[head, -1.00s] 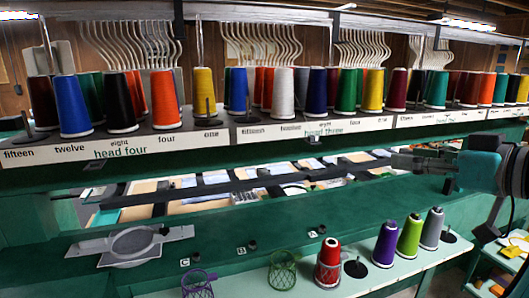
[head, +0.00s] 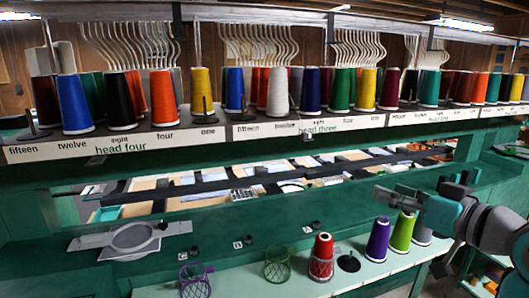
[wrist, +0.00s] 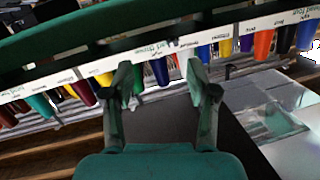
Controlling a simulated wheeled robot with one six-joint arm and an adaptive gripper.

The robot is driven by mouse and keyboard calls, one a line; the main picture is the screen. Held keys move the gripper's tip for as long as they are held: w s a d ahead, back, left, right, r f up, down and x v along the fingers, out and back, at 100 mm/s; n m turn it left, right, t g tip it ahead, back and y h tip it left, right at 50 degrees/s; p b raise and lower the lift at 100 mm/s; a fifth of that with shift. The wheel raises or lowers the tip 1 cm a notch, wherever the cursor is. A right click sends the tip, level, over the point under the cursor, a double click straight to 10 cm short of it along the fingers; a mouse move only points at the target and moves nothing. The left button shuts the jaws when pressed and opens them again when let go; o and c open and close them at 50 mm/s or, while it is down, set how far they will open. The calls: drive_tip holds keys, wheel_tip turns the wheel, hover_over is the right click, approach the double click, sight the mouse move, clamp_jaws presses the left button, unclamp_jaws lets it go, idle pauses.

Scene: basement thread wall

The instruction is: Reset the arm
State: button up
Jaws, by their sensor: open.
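My gripper (head: 392,194) is in the right part of the head view, in front of the green machine beam and above the purple and lime cones on the lower shelf. In the wrist view my gripper (wrist: 158,75) shows two fingers spread apart with nothing between them. The wrist view is tilted and nearly upside down, with the labelled thread rack (wrist: 150,50) beyond the fingers. My arm comes in from the right edge of the head view and partly hides a grey cone.
A green mesh cup (head: 278,264) and a purple one (head: 194,281) stand left. Thread cones fill the upper rack (head: 215,133).

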drive_tip(key=s+a+f+m+t+h, duration=0.1)
drive_tip(key=s+f+m+h, duration=0.15)
drive_tip(key=f, duration=1.15)
drive_tip(key=s+a+f+m+h, duration=0.2)
drive_tip(key=s+f+m, duration=0.15)
drive_tip(key=f, duration=0.95)
drive_tip(key=s+a+f+h, duration=0.1)
drive_tip(key=s+f+h, duration=0.1)
drive_tip(key=s+f, duration=0.65)
drive_tip(key=s+a+f+h, duration=0.15)
drive_tip(key=s+f, duration=0.35)
drive_tip(key=s, duration=0.7)
drive_tip(key=s+r+n, duration=0.2)
drive_tip(key=s, duration=1.5)
drive_tip(key=shift+s+a+n+g+y, duration=0.3)
drive_tip(key=shift+s+a+n+g, duration=0.05)
drive_tip(key=shift+n+g, duration=0.05)
